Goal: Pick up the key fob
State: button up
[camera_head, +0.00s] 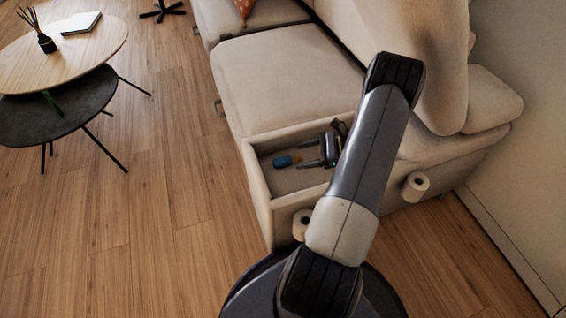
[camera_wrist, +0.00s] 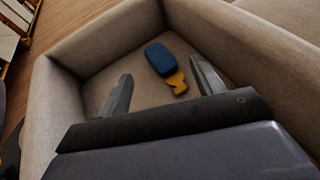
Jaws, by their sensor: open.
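The key fob (camera_wrist: 160,60) is a blue rounded block with a yellow end piece (camera_wrist: 177,83). It lies on the floor of a beige upholstered compartment at the end of the sofa. It also shows in the head view as a small blue shape (camera_head: 284,161). My gripper (camera_wrist: 163,86) is open, its two fingers pointing into the compartment. In the wrist view the fob lies between and beyond the fingertips, nearer the right finger. Whether the fingers touch it, I cannot tell. In the head view my gripper (camera_head: 304,164) is just right of the fob, partly hidden by my arm.
The compartment's padded walls (camera_wrist: 104,32) rise around my gripper. The beige sofa (camera_head: 285,78) extends behind it. Two nested tables stand at the left, a wooden one (camera_head: 90,55) above a dark one (camera_head: 75,112). Wooden floor (camera_head: 165,190) is clear between tables and sofa.

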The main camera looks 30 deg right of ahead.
aim_at(287, 159)
jog(key=x, duration=0.2)
jog(key=b+x, duration=0.1)
jog(key=x, duration=0.1)
jog(key=shift+d+f, duration=0.1)
jog(key=shift+f, duration=0.2)
jog(key=shift+w+a, duration=0.2)
jog(key=shift+a, duration=0.05)
jog(key=shift+c, duration=0.3)
jog(key=c, duration=1.2)
